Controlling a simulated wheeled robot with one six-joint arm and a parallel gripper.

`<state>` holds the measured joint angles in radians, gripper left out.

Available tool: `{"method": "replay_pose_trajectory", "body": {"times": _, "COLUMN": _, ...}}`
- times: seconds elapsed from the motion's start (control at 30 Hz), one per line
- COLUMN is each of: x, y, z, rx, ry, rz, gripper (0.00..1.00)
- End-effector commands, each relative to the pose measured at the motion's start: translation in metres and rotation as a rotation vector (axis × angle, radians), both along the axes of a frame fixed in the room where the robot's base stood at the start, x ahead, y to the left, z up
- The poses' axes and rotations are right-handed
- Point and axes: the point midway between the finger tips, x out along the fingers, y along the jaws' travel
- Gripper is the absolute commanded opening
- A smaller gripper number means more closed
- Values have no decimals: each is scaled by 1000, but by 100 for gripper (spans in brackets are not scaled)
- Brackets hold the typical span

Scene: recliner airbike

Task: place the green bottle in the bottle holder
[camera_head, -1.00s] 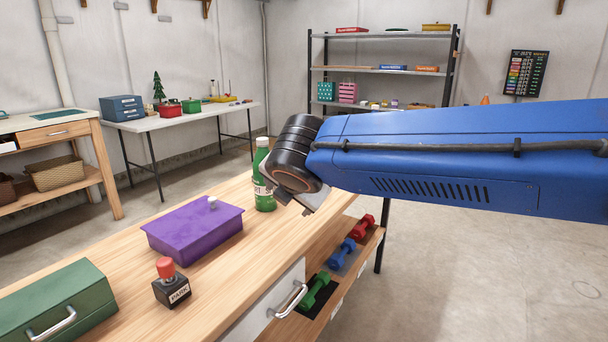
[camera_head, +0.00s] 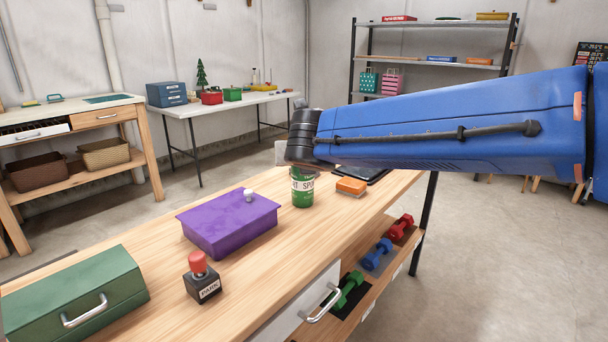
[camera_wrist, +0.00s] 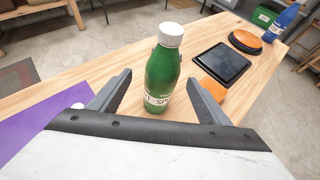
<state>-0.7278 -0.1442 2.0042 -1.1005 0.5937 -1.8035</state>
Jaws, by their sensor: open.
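The green bottle (camera_head: 302,190) with a white label stands upright on the wooden workbench; my arm hides its upper part in the head view. In the wrist view the green bottle (camera_wrist: 163,75) shows whole, with its white cap. My gripper (camera_wrist: 160,85) is open, its two fingers on either side of the lower bottle in the picture, with gaps visible. I cannot make out a bottle holder for certain.
A purple box (camera_head: 228,226), a red-topped button block (camera_head: 201,277) and a green toolbox (camera_head: 75,295) stand on the bench. An orange block (camera_head: 351,186) and a dark tablet (camera_wrist: 222,63) lie near the bottle. A blue bottle (camera_wrist: 281,22) stands farther off.

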Motion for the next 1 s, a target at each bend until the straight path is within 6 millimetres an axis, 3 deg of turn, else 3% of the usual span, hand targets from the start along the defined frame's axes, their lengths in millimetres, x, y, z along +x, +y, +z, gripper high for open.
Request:
{"method": "replay_pose_trajectory", "body": {"times": 0.2, "x": 31, "y": 3, "z": -17, "rx": -1, "ry": 1, "rz": -3, "gripper": 71}}
{"method": "replay_pose_trajectory", "body": {"times": 0.57, "x": 49, "y": 4, "z": -26, "rx": 1, "ry": 1, "rz": -3, "gripper": 71}}
{"method": "replay_pose_trajectory", "body": {"times": 0.83, "x": 80, "y": 4, "z": -42, "rx": 1, "ry": 1, "rz": -3, "gripper": 71}}
{"method": "replay_pose_trajectory", "body": {"times": 1.0, "x": 89, "y": 6, "z": -46, "rx": 2, "ry": 0, "rz": -1, "gripper": 71}}
